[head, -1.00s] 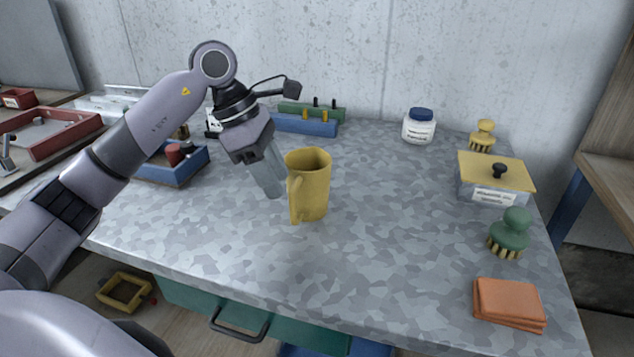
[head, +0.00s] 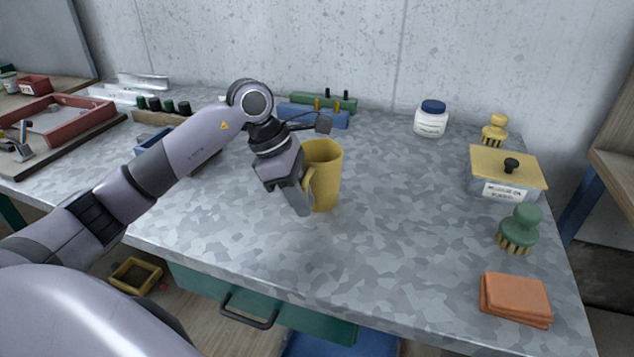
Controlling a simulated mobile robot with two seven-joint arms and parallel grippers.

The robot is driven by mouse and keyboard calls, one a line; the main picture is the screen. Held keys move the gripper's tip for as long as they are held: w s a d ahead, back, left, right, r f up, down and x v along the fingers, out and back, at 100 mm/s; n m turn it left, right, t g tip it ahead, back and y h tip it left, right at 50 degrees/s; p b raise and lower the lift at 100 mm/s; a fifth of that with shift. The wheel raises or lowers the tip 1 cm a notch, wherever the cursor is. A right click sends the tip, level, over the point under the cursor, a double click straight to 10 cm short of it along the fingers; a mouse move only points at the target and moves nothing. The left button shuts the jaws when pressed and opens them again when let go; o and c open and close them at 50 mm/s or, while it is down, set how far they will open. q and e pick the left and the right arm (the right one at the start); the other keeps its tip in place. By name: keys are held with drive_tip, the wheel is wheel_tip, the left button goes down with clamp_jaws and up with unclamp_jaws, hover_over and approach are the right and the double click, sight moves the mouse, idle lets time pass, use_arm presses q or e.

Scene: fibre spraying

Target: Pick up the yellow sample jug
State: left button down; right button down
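The yellow sample jug (head: 327,176) stands upright on the grey mottled worktop (head: 400,240), near its middle. Its handle faces left and towards me. My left gripper (head: 301,204) comes in from the left and points down at the handle side of the jug. Its fingers overlap the lower handle in the head view and hide part of it. One finger hides the other, so I cannot tell how wide they are apart or whether they grip the handle. My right gripper is not in view.
Blue and green racks (head: 314,115) stand behind the jug. On the right are a white jar (head: 431,122), a yellow-lidded box (head: 504,180), a green brush (head: 519,229), a yellow brush (head: 494,130) and folded orange cloths (head: 515,298). The worktop in front of the jug is clear.

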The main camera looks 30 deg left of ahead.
use_arm(q)
drive_tip(key=shift+r, duration=0.25)
idle(0.3)
